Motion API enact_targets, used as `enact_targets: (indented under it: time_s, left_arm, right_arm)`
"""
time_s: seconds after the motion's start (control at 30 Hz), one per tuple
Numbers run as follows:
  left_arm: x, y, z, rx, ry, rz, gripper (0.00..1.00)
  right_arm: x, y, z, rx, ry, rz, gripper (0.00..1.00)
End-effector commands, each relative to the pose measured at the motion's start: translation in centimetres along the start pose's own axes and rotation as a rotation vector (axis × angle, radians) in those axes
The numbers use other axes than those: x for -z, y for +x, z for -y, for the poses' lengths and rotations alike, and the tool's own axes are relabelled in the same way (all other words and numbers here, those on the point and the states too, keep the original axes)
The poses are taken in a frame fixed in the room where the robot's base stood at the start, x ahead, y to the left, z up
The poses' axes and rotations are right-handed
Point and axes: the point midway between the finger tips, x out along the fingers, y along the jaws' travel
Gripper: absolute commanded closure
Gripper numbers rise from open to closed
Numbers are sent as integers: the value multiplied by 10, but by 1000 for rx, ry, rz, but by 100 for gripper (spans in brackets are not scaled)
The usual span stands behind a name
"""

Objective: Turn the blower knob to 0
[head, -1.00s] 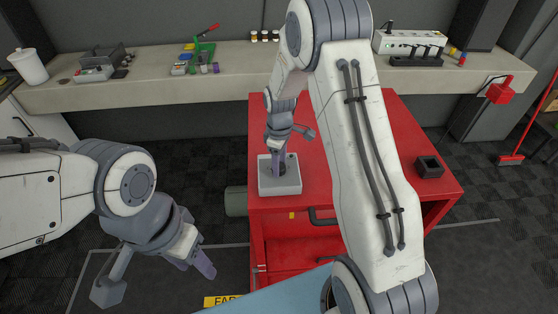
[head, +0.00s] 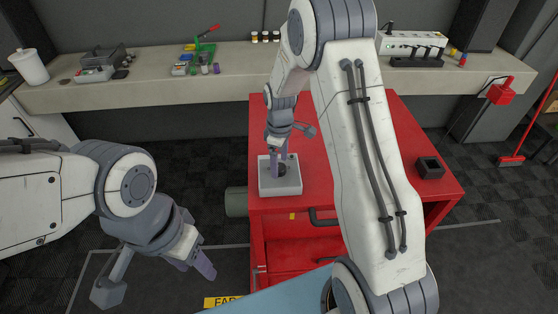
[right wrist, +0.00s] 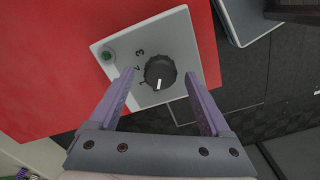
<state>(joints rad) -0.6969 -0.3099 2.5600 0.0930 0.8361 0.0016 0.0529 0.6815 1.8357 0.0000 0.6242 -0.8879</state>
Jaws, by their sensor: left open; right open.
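The blower knob (right wrist: 160,72) is a black round dial with a white pointer line, on a light grey control box (head: 283,188). In the right wrist view the pointer aims toward the bottom of the picture, slightly left. Printed digits, including a 3, show at the upper left of the knob. My right gripper (right wrist: 165,85) is open, with its purple fingers on either side of the knob; I cannot tell whether they touch it. In the head view my right gripper (head: 277,168) partly hides the knob. My left gripper (head: 200,262) is open and empty, away from the box at the lower left.
The box sits on the front left of a red cabinet (head: 385,183). A small black open box (head: 429,166) stands on its right side. A grey cylinder (head: 236,202) is at the cabinet's left. A long bench (head: 150,84) with tools runs behind.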

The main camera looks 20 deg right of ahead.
Motion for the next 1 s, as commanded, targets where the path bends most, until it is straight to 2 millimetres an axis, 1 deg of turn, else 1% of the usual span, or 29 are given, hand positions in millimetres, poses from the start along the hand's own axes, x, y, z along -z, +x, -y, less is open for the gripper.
enact_targets:
  time_s: [0.3,0.4,0.5,0.7,1.0]
  left_arm:
    - [-1,15,1,0,1,0,50]
    - [-1,17,1,0,1,0,50]
    - [-1,19,1,0,1,0,50]
    - [-1,19,1,0,1,0,50]
    - [-1,19,1,0,1,0,50]
  right_arm:
    - [2,-61,-2,-7,-1,-6,18]
    - [1,-78,-1,-5,-1,-4,18]
    - [1,-90,-1,-5,-1,-4,18]
    - [1,-98,0,-3,-1,-2,18]
    - [1,-98,0,-2,-1,-2,18]
